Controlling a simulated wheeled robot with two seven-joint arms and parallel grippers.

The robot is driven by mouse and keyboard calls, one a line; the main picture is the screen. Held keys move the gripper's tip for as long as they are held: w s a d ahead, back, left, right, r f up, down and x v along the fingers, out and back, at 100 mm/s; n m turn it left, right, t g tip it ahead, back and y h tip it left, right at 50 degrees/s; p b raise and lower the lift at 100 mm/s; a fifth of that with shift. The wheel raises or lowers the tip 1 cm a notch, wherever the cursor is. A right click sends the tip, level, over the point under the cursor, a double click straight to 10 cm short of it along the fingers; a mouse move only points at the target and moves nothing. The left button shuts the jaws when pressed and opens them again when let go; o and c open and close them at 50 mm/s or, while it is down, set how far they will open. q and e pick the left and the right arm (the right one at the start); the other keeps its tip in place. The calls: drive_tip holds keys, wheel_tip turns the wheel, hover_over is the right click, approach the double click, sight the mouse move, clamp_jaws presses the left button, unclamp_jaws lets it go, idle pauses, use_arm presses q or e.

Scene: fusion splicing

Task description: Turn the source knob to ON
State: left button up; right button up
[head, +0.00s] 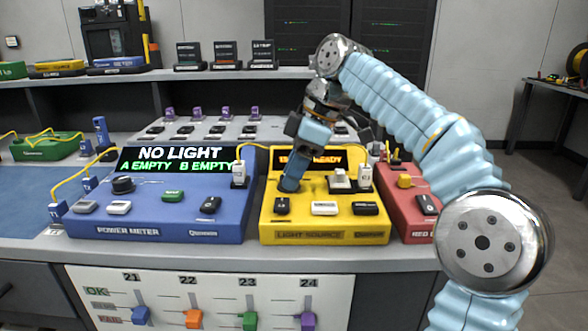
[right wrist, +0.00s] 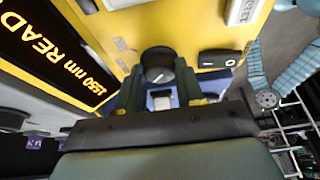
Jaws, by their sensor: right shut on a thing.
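The yellow light source box (head: 325,225) stands on the bench right of the blue power meter. My right gripper (head: 289,184) reaches down onto the left part of its top panel. It is shut on the source knob, which its fingers hide in the head view. In the right wrist view the round black source knob (right wrist: 157,66) shows at the fingertips, with a pale pointer mark on it. The knob's ON and OFF labels cannot be read. The display (right wrist: 50,60) reads "1550 nm READY" in orange. My left gripper is not in view.
The blue power meter (head: 160,215) shows "NO LIGHT, A EMPTY, B EMPTY". A red box (head: 412,215) stands close on the right, partly behind my arm. White connectors (head: 364,176) stand on the source's right part. Coloured sliders (head: 193,318) are on the front panel below.

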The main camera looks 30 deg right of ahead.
drive_tip(key=m, duration=0.2)
drive_tip(key=m+t+h, duration=0.1)
drive_tip(key=shift+s+a+m+p, duration=0.15)
drive_tip(key=shift+m+p, duration=0.15)
drive_tip(key=shift+m, duration=0.1)
drive_tip(key=m+h, duration=0.1)
drive_tip(key=m, duration=0.1)
drive_tip(key=m+p, duration=0.1)
drive_tip(key=m, duration=0.1)
drive_tip(key=shift+a+r+t+h+p, duration=0.1)
drive_tip(key=shift+a+t+h+p, duration=0.05)
drive_tip(key=shift+t+h+p, duration=0.2)
drive_tip(key=m+h+p, duration=0.1)
drive_tip(key=m, duration=0.1)
drive_tip(key=m+h+p, duration=0.1)
drive_tip(key=m, duration=0.2)
drive_tip(key=shift+a+t, duration=0.2)
drive_tip(key=shift+t, duration=0.05)
drive_tip(key=m+p, duration=0.1)
drive_tip(key=m, duration=0.1)
drive_tip(key=m+h, duration=0.1)
drive_tip(key=m, duration=0.1)
drive_tip(key=shift+a+m+g+h+p, duration=0.15)
drive_tip(key=shift+m+g+h+p, duration=0.1)
drive_tip(key=shift+m+g+p, duration=0.15)
drive_tip(key=o, duration=1)
drive_tip(key=shift+o, duration=0.2)
